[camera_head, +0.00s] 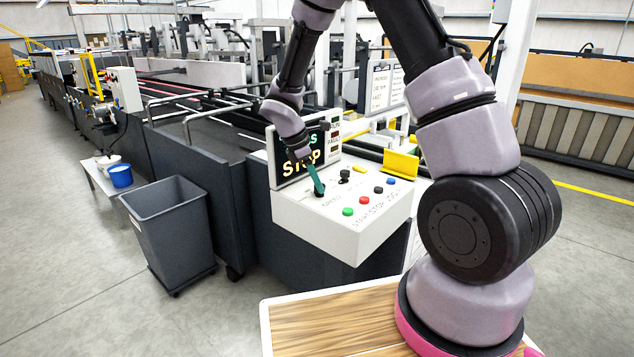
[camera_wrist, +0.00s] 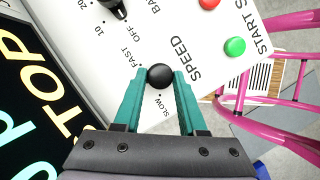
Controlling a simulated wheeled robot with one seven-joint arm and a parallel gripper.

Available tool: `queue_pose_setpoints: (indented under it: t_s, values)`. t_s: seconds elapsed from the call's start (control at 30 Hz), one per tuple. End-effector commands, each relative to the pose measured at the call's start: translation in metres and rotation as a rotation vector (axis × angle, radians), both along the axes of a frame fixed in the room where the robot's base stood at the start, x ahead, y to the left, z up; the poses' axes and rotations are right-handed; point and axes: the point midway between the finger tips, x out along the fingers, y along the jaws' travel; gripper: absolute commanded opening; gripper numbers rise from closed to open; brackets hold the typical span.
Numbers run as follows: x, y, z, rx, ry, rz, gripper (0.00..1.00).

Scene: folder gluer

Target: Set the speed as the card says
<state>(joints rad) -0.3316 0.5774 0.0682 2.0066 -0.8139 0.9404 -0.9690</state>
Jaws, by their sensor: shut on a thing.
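The control box (camera_head: 335,228) has a white sloped panel, also in the wrist view (camera_wrist: 215,18). Its round black speed knob (camera_wrist: 160,76) sits between the tips of my gripper (camera_wrist: 160,84), whose teal fingers are shut on it. In the head view my gripper (camera_head: 318,186) reaches down onto the panel's left part. The knob's pointer cannot be made out. A white card (camera_head: 382,86) with lines of print hangs behind the box; its text is too small to read.
A green start button (camera_wrist: 235,46) and a red button (camera_wrist: 209,3) lie near the knob. Another black knob (camera_head: 344,174) has a numbered scale. A lit display (camera_head: 296,160) reads STOP. A grey bin (camera_head: 172,230) stands left of the box.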

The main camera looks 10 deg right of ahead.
Motion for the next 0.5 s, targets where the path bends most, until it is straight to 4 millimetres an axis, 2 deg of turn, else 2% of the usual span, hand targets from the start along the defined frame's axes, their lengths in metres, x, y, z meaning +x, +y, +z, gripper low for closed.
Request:
queue_pose_setpoints:
  t_s: [0.5]
  values:
    - [0.0047, -0.0005, 0.0, 0.001, -0.001, -0.459, 0.0]
